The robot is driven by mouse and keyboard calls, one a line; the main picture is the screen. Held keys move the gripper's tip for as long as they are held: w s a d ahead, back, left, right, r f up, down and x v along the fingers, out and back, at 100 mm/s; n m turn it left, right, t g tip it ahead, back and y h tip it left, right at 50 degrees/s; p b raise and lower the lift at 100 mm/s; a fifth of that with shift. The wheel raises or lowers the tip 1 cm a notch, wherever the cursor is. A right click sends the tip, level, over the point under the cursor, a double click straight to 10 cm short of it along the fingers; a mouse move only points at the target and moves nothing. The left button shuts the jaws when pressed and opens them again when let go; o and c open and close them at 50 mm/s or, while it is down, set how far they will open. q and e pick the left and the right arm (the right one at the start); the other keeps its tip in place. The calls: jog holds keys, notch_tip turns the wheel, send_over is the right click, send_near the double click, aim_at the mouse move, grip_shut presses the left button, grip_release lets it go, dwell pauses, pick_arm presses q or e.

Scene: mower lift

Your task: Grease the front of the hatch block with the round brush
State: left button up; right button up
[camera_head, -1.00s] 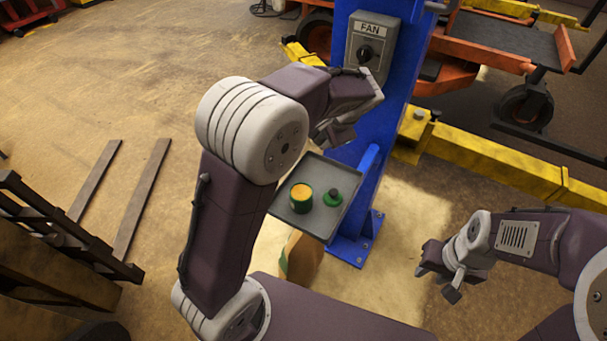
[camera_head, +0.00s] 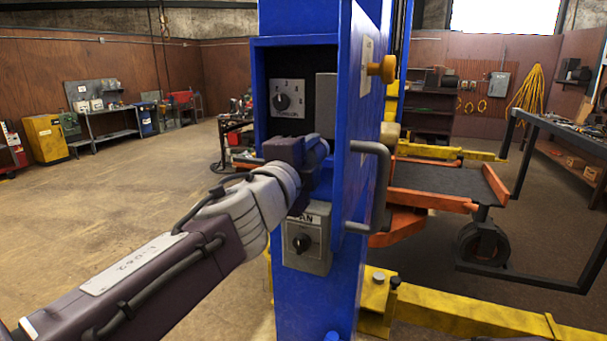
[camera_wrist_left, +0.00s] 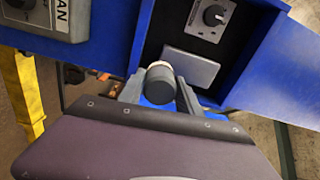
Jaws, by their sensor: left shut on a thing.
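My left gripper (camera_head: 310,160) is in front of the open recess in the blue column. In the left wrist view, its two fingers (camera_wrist_left: 161,92) are shut on a dark round piece with a pale ring, seemingly the round brush (camera_wrist_left: 159,82). Its bristles are hidden. The hatch block looks to be the plain grey block (camera_head: 326,100) at the right of the recess, above my gripper. It also shows in the left wrist view (camera_wrist_left: 190,68), beyond the fingers. Whether brush and block touch, I cannot tell. My right gripper is out of view.
A dial plate (camera_head: 288,98) sits left of the block. The open hatch door with a bent handle (camera_head: 376,180) stands out on the right side. A FAN switch box (camera_head: 306,240) is below my gripper. Yellow lift arms (camera_head: 460,312) and an orange mower deck (camera_head: 430,200) lie to the right.

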pick_arm(q)
jog(key=shift+w+r, duration=0.1)
jog(key=shift+w, duration=0.15)
jog(key=x, duration=0.5)
jog(key=shift+s, duration=0.1)
jog(key=shift+d, duration=0.1)
jog(key=shift+w, duration=0.2)
jog(key=shift+p+x, duration=0.35)
jog(key=shift+x, duration=0.6)
notch_tip(320, 180, up, 3)
jog(key=p, duration=0.3)
jog(key=shift+s+r+p, duration=0.15)
jog(key=shift+r+p, duration=0.05)
jog(key=shift+p, duration=0.1)
